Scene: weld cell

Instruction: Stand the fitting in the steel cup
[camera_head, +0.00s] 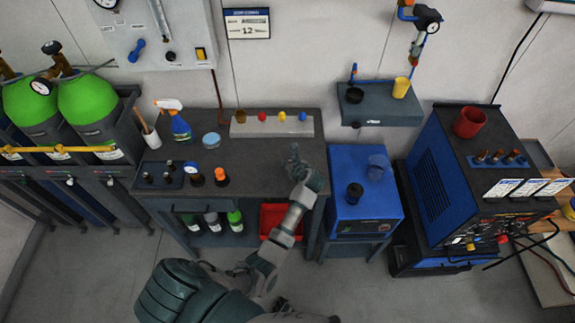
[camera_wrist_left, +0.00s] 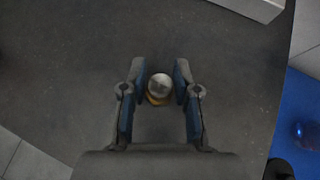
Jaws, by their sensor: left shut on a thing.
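My left gripper (camera_head: 295,155) is over the right part of the dark workbench. In the left wrist view its two fingers (camera_wrist_left: 159,88) are shut on a small round piece with a grey top and a brass-coloured lower edge, which looks like the fitting (camera_wrist_left: 159,83). In the head view the fitting is not clearly seen at the gripper. I cannot tell for sure which vessel is the steel cup. A dark cup (camera_head: 354,192) and a bluish see-through cup (camera_head: 377,166) stand on the blue cabinet, right of the gripper. My right gripper is out of view.
The blue cabinet (camera_head: 345,160) stands to the right. The bench's middle is clear.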

